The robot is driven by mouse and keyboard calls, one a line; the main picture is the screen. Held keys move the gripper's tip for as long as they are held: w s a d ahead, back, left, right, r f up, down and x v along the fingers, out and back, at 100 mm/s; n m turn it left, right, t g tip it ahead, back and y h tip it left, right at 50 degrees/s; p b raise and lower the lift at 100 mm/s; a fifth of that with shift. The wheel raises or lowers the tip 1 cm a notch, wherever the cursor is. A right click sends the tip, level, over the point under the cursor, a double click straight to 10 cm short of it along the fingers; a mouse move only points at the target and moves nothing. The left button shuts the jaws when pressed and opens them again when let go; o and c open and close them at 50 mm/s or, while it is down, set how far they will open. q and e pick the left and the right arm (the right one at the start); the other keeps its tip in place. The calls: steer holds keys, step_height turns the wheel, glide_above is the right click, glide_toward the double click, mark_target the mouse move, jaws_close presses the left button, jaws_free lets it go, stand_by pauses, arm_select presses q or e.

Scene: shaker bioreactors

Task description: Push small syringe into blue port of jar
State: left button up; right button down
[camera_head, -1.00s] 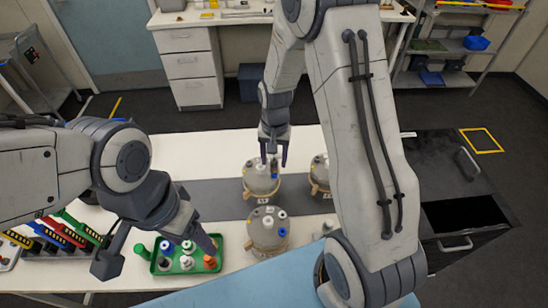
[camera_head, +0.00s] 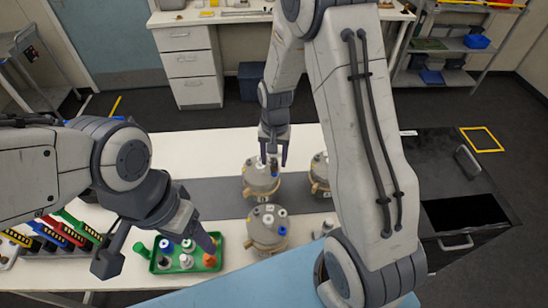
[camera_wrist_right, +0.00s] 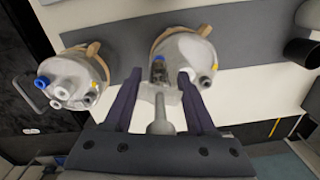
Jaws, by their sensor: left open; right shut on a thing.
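The jar (camera_head: 260,188) under my right gripper (camera_head: 274,161) is grey with a tan band. It also shows in the right wrist view (camera_wrist_right: 196,52), where its blue port (camera_wrist_right: 158,58) lies between the fingertips. My right gripper (camera_wrist_right: 161,76) is shut on the small syringe (camera_wrist_right: 159,112), whose grey plunger points back toward the wrist. The syringe's front end is at the blue port, but I cannot tell how deep it sits. My left gripper (camera_head: 157,252) is open above the green tray and holds nothing.
Two similar jars stand close by, one in front (camera_head: 262,240) and one to the right (camera_head: 319,180). The green tray (camera_head: 152,268) holds several small capped items. Colored racks (camera_head: 62,235) stand at the left. White table is free behind the jars.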

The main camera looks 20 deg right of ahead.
steer(key=shift+f, duration=0.4)
steer(key=shift+c, duration=0.7)
jaws_free()
steer(key=shift+r, duration=0.1)
steer(key=shift+r+b, duration=0.45)
steer(key=shift+r, duration=0.1)
step_height(320, 180, up, 9)
steer(key=shift+d+r+b, duration=0.1)
steer(key=shift+r+b, duration=0.05)
steer(key=shift+b, duration=0.95)
